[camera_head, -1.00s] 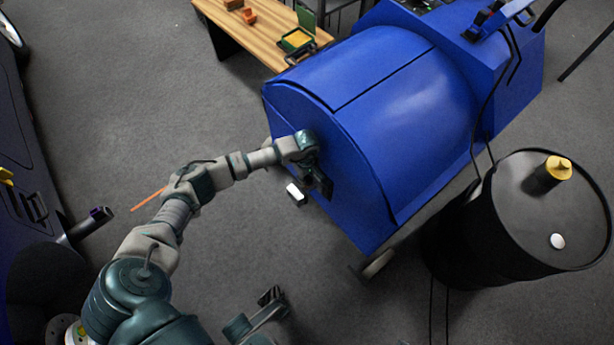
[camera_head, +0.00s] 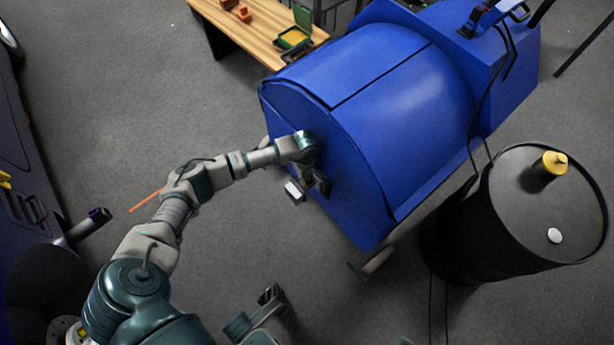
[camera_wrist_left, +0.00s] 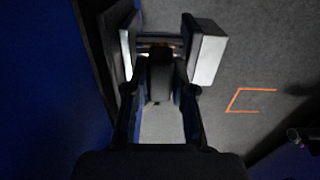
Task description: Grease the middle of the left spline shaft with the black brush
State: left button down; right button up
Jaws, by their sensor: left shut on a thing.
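My left gripper (camera_head: 306,186) is at the near end face of the blue dynamometer (camera_head: 395,90). In the left wrist view the left gripper (camera_wrist_left: 165,52) has pale-faced fingertips with a dark thing between them. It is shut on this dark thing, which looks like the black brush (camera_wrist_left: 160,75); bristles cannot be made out. I cannot make out a spline shaft at the face, where the gripper and wrist block the view. A dark stub shaft (camera_head: 88,224) with a purple end sticks out from the dark vehicle at the left. A dark part low in the head view may be my right gripper (camera_head: 270,294).
A black drum (camera_head: 515,220) with a yellow cap stands at the right. A wooden bench (camera_head: 262,38) with a green box (camera_head: 297,37) is behind. The dark blue vehicle (camera_head: 28,180) borders the left. Grey floor between is open, with orange tape (camera_wrist_left: 252,90) on it.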

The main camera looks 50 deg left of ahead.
pick_arm(q)
jog(key=shift+a, duration=0.45)
jog(key=shift+d, duration=0.1)
jog(key=shift+d, duration=0.55)
jog(key=shift+a, duration=0.15)
jog(key=shift+a, duration=0.5)
jog(key=shift+d, duration=0.2)
dwell(0.4)
jog(key=shift+d, duration=0.45)
